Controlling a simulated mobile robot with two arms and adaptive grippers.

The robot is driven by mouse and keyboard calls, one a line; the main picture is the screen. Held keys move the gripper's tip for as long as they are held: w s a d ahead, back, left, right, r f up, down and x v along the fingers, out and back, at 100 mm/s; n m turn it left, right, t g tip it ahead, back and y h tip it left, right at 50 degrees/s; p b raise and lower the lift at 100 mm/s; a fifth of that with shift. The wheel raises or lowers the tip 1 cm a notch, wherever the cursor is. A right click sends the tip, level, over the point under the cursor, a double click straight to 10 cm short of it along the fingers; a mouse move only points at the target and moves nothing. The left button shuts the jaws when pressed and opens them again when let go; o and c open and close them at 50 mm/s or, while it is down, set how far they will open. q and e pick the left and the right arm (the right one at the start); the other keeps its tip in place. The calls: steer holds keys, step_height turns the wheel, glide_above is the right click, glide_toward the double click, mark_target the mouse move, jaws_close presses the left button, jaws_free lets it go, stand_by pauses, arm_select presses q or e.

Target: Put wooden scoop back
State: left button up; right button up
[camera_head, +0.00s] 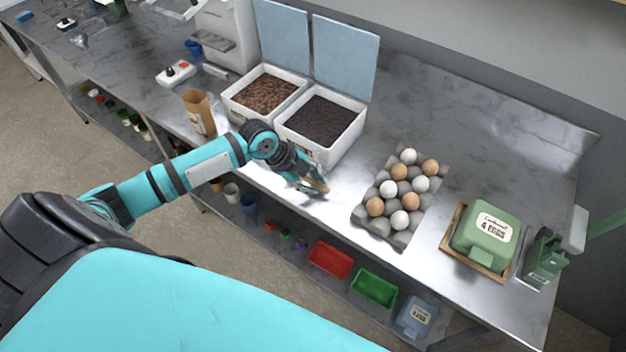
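My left gripper (312,183) reaches in from the left and hangs low over the steel counter, just in front of the right white bin. A small tan wooden piece, which looks like the wooden scoop (318,185), shows at its fingertips; the fingers appear shut on it. Most of the scoop is hidden by the fingers. The left white bin (235,110) holds brown beans or nuts. The right white bin (325,155) holds dark, fine contents. Their light blue lids (345,55) stand open behind them. My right gripper is not in view.
A grey egg tray (373,222) with brown and white eggs sits right of the gripper. Farther right is a green egg carton (486,238) in a wooden tray. A brown paper bag (198,112) stands left of the bins. Red (331,260) and green bins (374,288) sit on the lower shelf.

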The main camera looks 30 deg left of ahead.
arm_select(q)
steer(key=shift+o, duration=0.9)
steer(key=shift+s+a+r, duration=0.1)
steer(key=shift+a+r, duration=0.05)
steer(key=shift+r, duration=0.05)
steer(key=b+v, duration=0.2)
steer(key=v, duration=0.9)
steer(key=shift+r, duration=0.3)
steer(key=shift+s+a, duration=0.1)
